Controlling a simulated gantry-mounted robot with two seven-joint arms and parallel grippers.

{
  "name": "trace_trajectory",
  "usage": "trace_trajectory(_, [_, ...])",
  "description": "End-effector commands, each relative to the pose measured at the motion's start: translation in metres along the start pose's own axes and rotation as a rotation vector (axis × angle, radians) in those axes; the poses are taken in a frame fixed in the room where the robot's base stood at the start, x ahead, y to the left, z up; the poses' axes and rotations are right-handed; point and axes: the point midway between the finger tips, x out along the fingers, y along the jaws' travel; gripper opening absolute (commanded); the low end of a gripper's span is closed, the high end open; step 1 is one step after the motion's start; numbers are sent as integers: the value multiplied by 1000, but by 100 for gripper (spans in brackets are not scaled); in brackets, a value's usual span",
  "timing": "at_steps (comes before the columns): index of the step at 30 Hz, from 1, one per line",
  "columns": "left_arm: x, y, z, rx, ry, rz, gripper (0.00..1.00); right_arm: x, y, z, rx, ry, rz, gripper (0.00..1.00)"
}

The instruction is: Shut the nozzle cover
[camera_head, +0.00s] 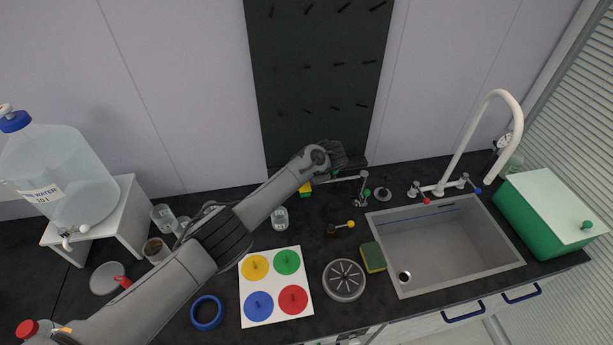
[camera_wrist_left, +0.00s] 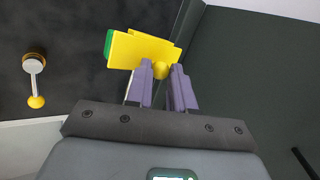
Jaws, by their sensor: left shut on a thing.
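In the head view my left arm reaches across the counter and the left gripper (camera_head: 332,157) is by the dark wall panel. A bit of yellow and green (camera_head: 305,188) shows below the wrist; the arm hides the rest. My right gripper is not in view.
A card with four coloured discs (camera_head: 275,273), a round grate (camera_head: 344,280) and a sponge (camera_head: 373,257) lie in front. A brown-based rod with a yellow ball (camera_head: 341,228) is near the tap fixture (camera_head: 364,190). The sink (camera_head: 440,244) is at right.

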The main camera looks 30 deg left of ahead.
Motion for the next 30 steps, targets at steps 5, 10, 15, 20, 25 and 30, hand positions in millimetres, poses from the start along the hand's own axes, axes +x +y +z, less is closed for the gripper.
trace_trajectory(5, [3, 2, 1, 1, -3, 2, 0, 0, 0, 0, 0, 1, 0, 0])
trace_trajectory(10, [3, 2, 1, 1, -2, 2, 33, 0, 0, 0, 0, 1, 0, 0])
trace_trajectory(15, [2, 1, 1, 1, -1, 1, 33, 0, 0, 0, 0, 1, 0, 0])
trace_trajectory(20, [0, 1, 0, 1, 0, 1, 33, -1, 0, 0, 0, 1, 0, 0])
trace_trajectory(25, [-11, 1, 0, 2, 2, 2, 33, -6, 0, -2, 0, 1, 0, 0])
trace_trajectory(30, [-34, 0, 0, 2, 3, 1, 33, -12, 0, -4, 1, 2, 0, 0])
